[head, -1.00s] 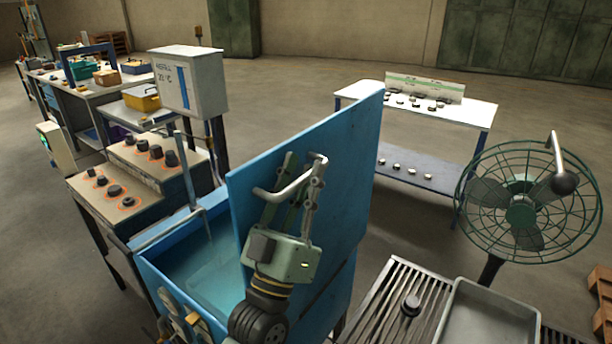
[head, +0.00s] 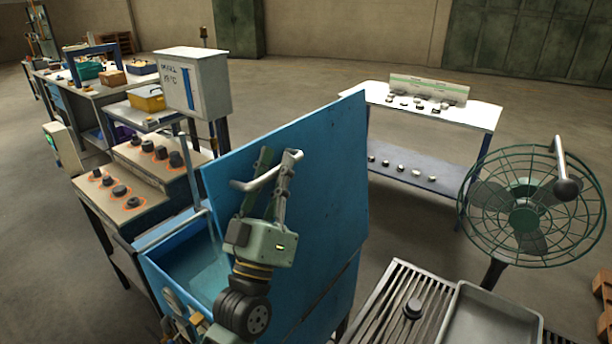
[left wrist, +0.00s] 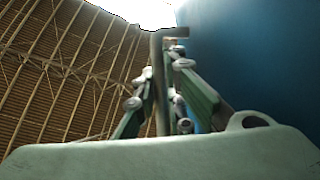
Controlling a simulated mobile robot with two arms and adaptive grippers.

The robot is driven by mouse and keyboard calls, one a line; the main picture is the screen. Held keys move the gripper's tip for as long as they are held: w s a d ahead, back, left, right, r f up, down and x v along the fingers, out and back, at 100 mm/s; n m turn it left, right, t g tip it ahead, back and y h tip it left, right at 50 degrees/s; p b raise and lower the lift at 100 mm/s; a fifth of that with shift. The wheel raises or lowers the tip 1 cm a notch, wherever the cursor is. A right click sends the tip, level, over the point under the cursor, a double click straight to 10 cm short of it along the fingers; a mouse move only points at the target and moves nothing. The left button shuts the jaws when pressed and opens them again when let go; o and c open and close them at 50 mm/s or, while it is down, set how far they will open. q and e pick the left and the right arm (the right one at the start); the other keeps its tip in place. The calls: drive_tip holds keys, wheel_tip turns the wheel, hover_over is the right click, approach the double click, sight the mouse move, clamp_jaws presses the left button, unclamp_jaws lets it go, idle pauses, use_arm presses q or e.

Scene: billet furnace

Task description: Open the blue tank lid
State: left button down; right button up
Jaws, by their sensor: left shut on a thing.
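The blue tank lid (head: 325,165) stands raised and tilted over the blue tank (head: 195,248) in the head view. Bluish liquid shows inside the tank, left of the lid. A pale bar handle (head: 258,183) sits on the lid's inner-left face. My left gripper (head: 270,178) is shut on this handle, its green-grey body below it. In the left wrist view the fingers close around the upright-looking handle bar (left wrist: 158,85), with the blue lid (left wrist: 250,60) at right. My right gripper is not in view.
A green caged fan (head: 530,205) stands at right. A slatted rack (head: 385,305) with a grey tray (head: 495,318) is at front right. A white-topped table (head: 440,107) stands behind the lid. A control box (head: 195,80) and a bench with dark knobs (head: 125,180) are at left.

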sight(250, 162)
use_arm(q)
drive_tip(key=w+a+n+y, duration=0.1)
drive_tip(key=a, duration=0.1)
drive_tip(key=w+a+n+y, duration=0.1)
drive_tip(key=w+a, duration=0.1)
drive_tip(key=w+a+f+n+y, duration=0.1)
drive_tip(key=a, duration=0.1)
drive_tip(key=shift+w+n, duration=0.2)
drive_tip(key=shift+n, duration=0.2)
drive_tip(key=c, duration=2.1)
unclamp_jaws()
drive_tip(key=shift+y, duration=0.4)
drive_tip(key=v, duration=1.2)
